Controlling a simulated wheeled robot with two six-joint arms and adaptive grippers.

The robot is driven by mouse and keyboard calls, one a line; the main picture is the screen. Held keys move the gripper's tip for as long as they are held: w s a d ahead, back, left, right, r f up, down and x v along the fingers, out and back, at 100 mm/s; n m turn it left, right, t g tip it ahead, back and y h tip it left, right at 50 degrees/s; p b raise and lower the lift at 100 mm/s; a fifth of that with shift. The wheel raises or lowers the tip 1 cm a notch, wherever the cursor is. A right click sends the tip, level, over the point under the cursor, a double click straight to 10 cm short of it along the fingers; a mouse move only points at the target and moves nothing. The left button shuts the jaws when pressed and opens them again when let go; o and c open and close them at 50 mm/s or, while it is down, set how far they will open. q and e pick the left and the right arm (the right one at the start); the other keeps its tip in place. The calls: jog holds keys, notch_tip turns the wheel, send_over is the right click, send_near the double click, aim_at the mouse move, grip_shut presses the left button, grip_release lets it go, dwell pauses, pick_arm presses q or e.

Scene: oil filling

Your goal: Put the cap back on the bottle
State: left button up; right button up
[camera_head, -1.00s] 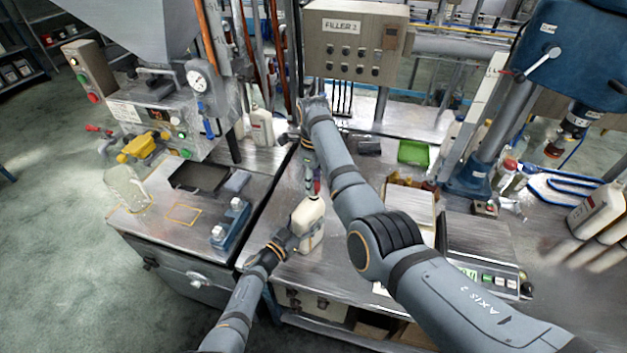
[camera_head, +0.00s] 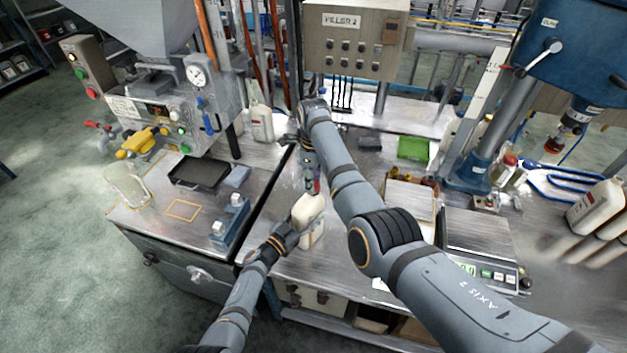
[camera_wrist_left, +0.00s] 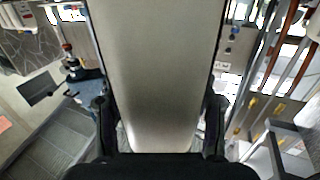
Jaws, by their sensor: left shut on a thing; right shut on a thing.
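The cream-white bottle (camera_head: 307,212) stands over the front of the middle bench, leaning slightly. My left gripper (camera_head: 290,233) is shut on its side from the left. In the left wrist view the bottle (camera_wrist_left: 158,75) fills the middle between the two fingers. My right gripper (camera_head: 312,180) reaches down directly above the bottle's top, shut on a small red cap (camera_head: 314,188). The cap is close over the bottle's neck. The neck is mostly hidden, so I cannot tell whether the cap touches it.
A blue fixture (camera_head: 231,224) and a black tray (camera_head: 199,173) sit on the left bench. A green tray (camera_head: 413,148), an open carton (camera_head: 408,200) and a scale (camera_head: 480,245) are to the right. A gap runs between the benches.

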jog(key=shift+f, duration=0.55)
jog(key=m, duration=0.6)
jog(key=shift+m, duration=0.3)
jog(key=o, duration=0.7)
jog(key=shift+r, duration=2.25)
jog(key=shift+c, duration=0.4)
